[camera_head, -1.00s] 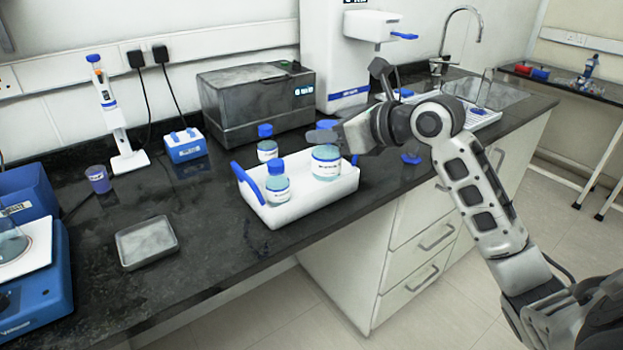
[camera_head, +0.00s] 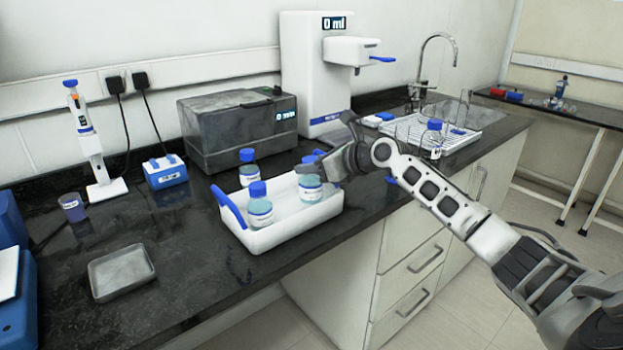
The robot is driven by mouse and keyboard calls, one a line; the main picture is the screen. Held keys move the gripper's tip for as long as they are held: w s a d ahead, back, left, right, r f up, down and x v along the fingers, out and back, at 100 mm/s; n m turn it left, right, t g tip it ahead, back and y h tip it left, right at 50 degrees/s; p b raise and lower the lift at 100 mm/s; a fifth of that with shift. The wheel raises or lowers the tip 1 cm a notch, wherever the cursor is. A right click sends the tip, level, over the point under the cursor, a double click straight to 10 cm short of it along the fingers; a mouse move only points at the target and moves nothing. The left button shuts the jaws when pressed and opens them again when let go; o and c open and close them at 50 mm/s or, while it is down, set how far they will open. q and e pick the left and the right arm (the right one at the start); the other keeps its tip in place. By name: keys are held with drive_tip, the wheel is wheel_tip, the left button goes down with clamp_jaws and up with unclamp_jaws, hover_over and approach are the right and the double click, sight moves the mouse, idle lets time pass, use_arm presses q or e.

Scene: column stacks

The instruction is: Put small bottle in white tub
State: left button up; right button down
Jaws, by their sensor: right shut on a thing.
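The white tub (camera_head: 283,236) with blue handles stands on the dark bench in the middle of the view. The small bottle (camera_head: 310,190), clear with a blue cap and white label, is upright at the tub's right end. My right gripper (camera_head: 315,168) is shut on it near its top and partly hides it. Whether its base touches the tub floor cannot be told. My left gripper is not in view.
A grey box machine (camera_head: 235,128) and a white dispenser (camera_head: 312,75) stand behind the tub. Another blue-capped bottle (camera_head: 433,140) is by the sink rack (camera_head: 462,130). A grey tray (camera_head: 121,272) lies left, with clear bench between it and the tub.

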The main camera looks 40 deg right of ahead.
sight(313, 177)
drive_tip(key=shift+f, duration=1.5)
drive_tip(key=shift+f, duration=0.1)
drive_tip(key=c, duration=1)
unclamp_jaws()
drive_tip(key=shift+s, duration=0.2)
drive_tip(key=shift+b+v, duration=0.3)
drive_tip(key=shift+v, duration=5.55)
